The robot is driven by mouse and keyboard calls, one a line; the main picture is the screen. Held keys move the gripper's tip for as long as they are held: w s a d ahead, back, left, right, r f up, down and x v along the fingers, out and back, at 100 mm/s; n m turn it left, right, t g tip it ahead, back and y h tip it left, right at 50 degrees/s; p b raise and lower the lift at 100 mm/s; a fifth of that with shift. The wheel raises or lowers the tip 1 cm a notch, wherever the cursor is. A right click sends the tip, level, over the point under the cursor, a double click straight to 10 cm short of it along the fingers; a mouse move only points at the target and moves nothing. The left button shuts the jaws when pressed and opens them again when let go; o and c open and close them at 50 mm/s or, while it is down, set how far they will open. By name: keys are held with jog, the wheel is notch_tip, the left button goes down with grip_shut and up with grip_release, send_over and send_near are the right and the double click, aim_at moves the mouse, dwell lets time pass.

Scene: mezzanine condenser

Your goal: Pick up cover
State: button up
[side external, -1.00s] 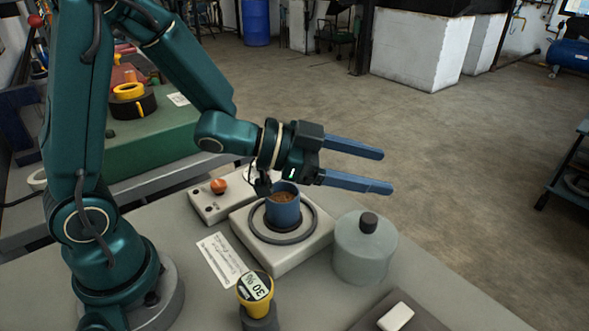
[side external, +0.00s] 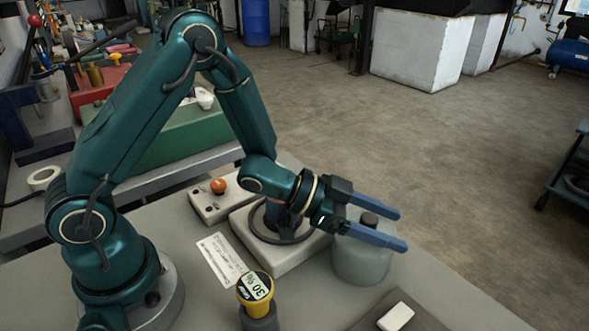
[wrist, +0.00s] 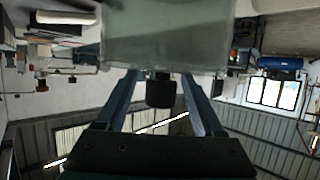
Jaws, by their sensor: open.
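The cover (side external: 358,262) is a grey, translucent, rounded cylinder with a black knob (side external: 369,218) on top. It stands upright on the bench, right of the white base unit. My gripper (side external: 401,229) is open, its two blue fingers roughly level at knob height. In the side view the knob shows between the fingers, and the near finger hides part of the cover's top. The wrist view is upside down: the cover's body (wrist: 165,40) fills the top, and the knob (wrist: 160,93) hangs between the open fingers (wrist: 163,76). Contact with the knob cannot be seen.
The white base unit (side external: 283,262) with a dark ring stands left of the cover; my gripper partly hides the blue cup on it.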

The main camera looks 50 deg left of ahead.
grip_shut()
jog(key=shift+r, duration=0.15)
